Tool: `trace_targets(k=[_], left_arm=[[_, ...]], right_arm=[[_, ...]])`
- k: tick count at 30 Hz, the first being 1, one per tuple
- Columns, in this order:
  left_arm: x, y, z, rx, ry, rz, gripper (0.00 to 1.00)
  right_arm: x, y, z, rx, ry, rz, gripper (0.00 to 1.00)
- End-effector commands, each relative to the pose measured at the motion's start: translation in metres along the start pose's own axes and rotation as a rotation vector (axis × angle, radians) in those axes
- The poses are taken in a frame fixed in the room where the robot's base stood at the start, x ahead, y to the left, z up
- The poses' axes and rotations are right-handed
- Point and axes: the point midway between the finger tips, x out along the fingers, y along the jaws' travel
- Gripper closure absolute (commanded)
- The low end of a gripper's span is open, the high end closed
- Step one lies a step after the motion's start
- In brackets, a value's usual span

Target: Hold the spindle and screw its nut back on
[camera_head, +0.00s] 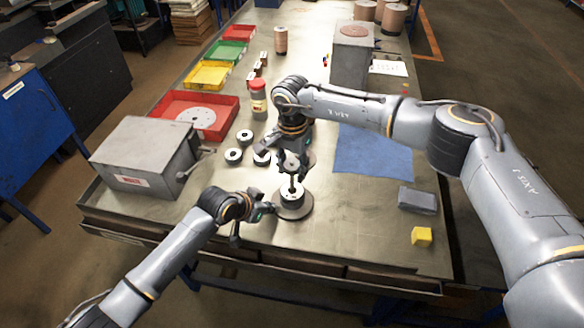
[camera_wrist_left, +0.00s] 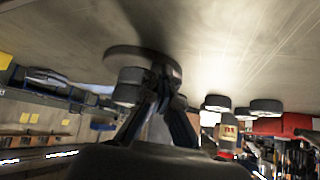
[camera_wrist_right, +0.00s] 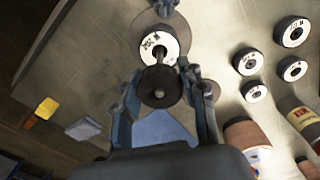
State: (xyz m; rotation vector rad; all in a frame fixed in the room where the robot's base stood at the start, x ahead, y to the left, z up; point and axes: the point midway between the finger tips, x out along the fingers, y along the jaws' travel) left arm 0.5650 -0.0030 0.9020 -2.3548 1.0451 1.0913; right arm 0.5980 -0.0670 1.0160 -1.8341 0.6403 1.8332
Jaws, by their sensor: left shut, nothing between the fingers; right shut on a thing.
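The spindle stands upright on a round dark base (camera_head: 296,211) near the table's front edge, with a white-faced flap disc (camera_head: 294,196) on it. In the right wrist view its thin rod (camera_wrist_right: 159,56) rises from the disc's white face (camera_wrist_right: 168,40). My right gripper (camera_head: 291,172) is above the spindle, its fingers shut around the dark round nut (camera_wrist_right: 160,87), which looks in line with the rod. How far it is threaded cannot be told. My left gripper (camera_head: 267,211) is low at the base's left side, shut and empty; in the left wrist view its fingertips (camera_wrist_left: 162,76) are close beside the disc and base (camera_wrist_left: 128,56).
Several loose flap discs (camera_head: 233,155) lie left of the spindle. A grey box with a lever (camera_head: 150,150) stands at the left. A blue cloth (camera_head: 375,155), a grey block (camera_head: 417,201) and a yellow block (camera_head: 421,236) lie at the right. Coloured trays (camera_head: 207,74) line the left edge.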

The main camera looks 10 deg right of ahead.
Motion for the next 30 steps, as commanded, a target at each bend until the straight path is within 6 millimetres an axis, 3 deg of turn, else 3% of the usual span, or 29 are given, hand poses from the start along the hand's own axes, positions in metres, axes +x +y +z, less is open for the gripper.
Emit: trace_targets(k=[30], left_arm=[[0.0005, 0.0006, 0.0006, 0.0, -0.001, 0.001, 1.0]], right_arm=[[0.0041, 0.0008, 0.0, 1.66, 0.0, 0.002, 0.84]])
